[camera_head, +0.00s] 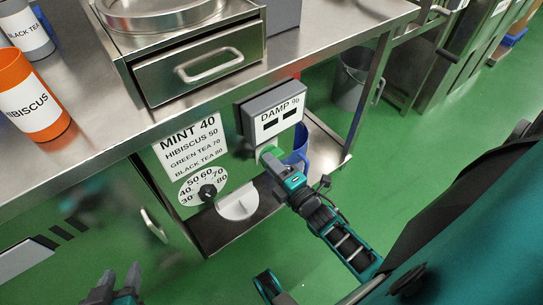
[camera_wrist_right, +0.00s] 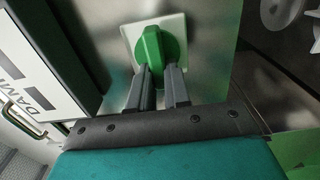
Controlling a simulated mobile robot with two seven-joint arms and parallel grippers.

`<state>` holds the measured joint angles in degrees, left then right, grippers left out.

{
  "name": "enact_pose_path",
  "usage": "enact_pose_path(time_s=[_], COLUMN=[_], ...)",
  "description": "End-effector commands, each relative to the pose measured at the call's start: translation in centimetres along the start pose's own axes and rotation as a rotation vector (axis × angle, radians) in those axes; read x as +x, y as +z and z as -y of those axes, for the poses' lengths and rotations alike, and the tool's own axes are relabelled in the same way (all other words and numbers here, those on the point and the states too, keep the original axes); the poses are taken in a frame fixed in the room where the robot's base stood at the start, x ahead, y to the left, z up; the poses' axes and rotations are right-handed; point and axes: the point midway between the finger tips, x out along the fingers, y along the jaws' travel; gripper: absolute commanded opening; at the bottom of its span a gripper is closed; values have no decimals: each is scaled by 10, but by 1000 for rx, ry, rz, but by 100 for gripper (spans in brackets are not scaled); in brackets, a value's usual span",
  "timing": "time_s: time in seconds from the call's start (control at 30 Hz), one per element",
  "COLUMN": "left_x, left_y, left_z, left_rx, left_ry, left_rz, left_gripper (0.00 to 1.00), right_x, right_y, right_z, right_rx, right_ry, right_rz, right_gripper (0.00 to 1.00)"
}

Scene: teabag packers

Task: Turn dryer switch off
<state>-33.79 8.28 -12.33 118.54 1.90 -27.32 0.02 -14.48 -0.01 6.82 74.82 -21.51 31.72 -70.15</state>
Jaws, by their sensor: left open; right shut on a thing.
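The green dryer switch (camera_wrist_right: 157,45) is a rounded knob on a pale square plate (camera_wrist_right: 132,34) in the right wrist view. It also shows in the head view (camera_head: 268,151), on the dryer front just below the damp display. My right gripper (camera_wrist_right: 160,72) is shut on the switch, with one grey finger at each side of its lower end. In the head view, my right gripper (camera_head: 271,160) reaches the switch from the lower right and hides part of it. My left gripper (camera_head: 119,272) is open and empty at the lower left, away from the dryer.
The "DAMP %" display box (camera_head: 274,113) juts out above the switch. A sign (camera_head: 193,143) and numbered dial (camera_head: 206,190) are to its left. A blue container (camera_head: 299,146) stands behind my right gripper. The steel counter (camera_head: 95,130) overhangs the left; green floor (camera_head: 420,150) is open at right.

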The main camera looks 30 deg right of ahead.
Motion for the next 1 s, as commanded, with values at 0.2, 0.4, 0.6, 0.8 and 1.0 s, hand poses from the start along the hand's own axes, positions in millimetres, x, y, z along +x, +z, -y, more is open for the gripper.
enact_pose_path(time_s=[0.2, 0.4, 0.6, 0.8, 1.0], left_x=[0, 0, 0, 0, -2], left_y=[1, 2, 2, 2, 2], left_z=[1, 2, 2, 2, 2], left_rx=[7, 11, 11, 11, 9], left_ry=[0, 0, 0, 0, 0], left_rz=[2, 3, 4, 4, 7], left_gripper=[45, 45, 45, 45, 45], right_x=[0, 0, 0, 0, -6], right_y=[0, 0, 0, 0, 0], right_z=[1, 1, 0, 0, 0], right_rx=[-12, -12, -11, -9, -8], right_ry=[-2, -2, -1, -1, -2], right_rz=[0, 0, 0, 0, 1], right_gripper=[0, 0, 35, 43, 43])
